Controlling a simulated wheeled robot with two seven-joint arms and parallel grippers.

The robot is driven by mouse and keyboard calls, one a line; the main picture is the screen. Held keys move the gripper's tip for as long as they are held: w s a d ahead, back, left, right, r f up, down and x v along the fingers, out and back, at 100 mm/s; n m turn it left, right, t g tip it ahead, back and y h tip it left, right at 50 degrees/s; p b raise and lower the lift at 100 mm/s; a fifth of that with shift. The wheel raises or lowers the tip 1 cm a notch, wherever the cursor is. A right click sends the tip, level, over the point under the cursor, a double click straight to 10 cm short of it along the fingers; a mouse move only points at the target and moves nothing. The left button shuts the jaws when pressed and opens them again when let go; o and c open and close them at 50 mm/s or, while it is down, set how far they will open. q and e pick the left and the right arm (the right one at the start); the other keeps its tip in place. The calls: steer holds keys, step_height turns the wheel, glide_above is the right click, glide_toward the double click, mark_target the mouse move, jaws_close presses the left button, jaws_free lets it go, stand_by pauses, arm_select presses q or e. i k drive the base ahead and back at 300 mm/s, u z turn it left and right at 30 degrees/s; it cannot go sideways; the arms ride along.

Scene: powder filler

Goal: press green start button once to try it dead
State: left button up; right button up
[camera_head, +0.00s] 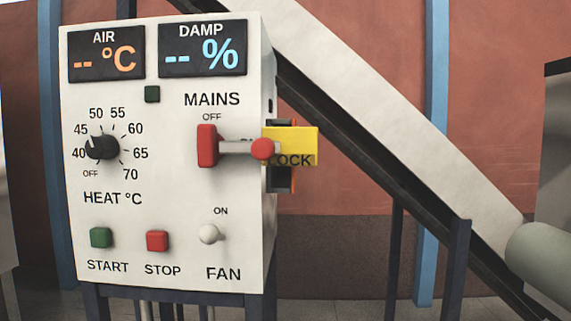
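The green start button (101,237) is at the lower left of the white control panel (180,175), above the word START. The red stop button (157,241) is to its right. The mains switch has a red base (207,146) and a lever with a red knob (263,149) pointing right. A yellow tag (302,146) reading LOCK is at the knob. The air display (106,51) and damp display (202,49) show only dashes with their units. The small square lamp (152,94) is dark green. Neither gripper is in view.
The heat dial (102,147) sits at the left of the panel, and the fan toggle (209,233) at the lower right. A sloping chute (400,130) on a dark frame runs down behind the panel to the right.

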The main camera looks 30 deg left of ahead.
mark_target(100, 237)
steer(key=u, duration=1.4)
